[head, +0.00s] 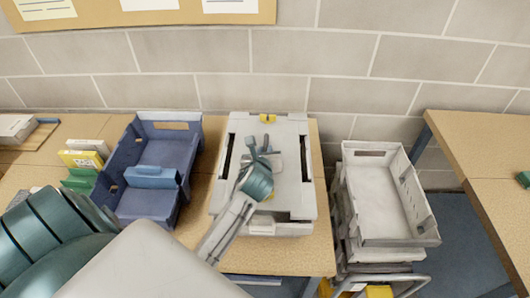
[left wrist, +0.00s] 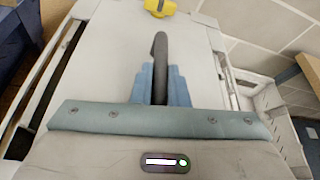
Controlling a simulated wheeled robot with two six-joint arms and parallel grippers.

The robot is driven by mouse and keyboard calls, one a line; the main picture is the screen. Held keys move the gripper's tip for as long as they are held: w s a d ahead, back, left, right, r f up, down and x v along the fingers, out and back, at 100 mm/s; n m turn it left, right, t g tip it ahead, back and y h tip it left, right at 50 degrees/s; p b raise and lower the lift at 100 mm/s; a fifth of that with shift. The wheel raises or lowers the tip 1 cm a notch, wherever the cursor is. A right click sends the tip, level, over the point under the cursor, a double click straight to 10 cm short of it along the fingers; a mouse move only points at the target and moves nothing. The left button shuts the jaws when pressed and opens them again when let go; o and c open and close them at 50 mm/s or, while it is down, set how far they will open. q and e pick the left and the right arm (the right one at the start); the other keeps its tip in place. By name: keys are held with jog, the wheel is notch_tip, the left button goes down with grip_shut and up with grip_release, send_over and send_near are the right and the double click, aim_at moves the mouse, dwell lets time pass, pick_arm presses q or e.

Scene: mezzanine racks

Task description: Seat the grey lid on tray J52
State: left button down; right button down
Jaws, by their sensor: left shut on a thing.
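The grey lid (head: 284,135) lies flat over a pale grey tray (head: 293,229) on the wooden table. My left gripper (head: 261,152) is above the lid and shut on its dark upright handle, which also shows between the blue-grey fingers in the left wrist view (left wrist: 160,80). Dark gaps run along the lid's left and right sides. I cannot tell whether the lid touches the tray rim all round. A yellow clip (head: 267,118) is at the tray's far edge. No J52 marking is readable. My right gripper is out of view.
A blue bin (head: 150,190) stands close to the left of the tray, with small yellow and green boxes (head: 82,160) beyond it. Stacked pale crates (head: 385,200) stand off the table's right edge. A brick wall is behind. Another wooden table (head: 490,150) is far right.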

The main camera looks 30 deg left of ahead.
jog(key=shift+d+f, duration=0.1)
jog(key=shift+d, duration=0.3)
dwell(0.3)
pick_arm(q)
jog(key=shift+p, duration=0.7)
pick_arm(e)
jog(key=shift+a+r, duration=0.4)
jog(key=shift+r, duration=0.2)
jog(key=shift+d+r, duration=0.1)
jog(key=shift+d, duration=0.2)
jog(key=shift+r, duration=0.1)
pick_arm(q)
jog(key=shift+p, duration=0.6)
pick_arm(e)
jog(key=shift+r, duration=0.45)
pick_arm(q)
jog(key=shift+f, duration=0.1)
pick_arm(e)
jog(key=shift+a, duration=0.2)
pick_arm(q)
jog(key=shift+f, duration=0.4)
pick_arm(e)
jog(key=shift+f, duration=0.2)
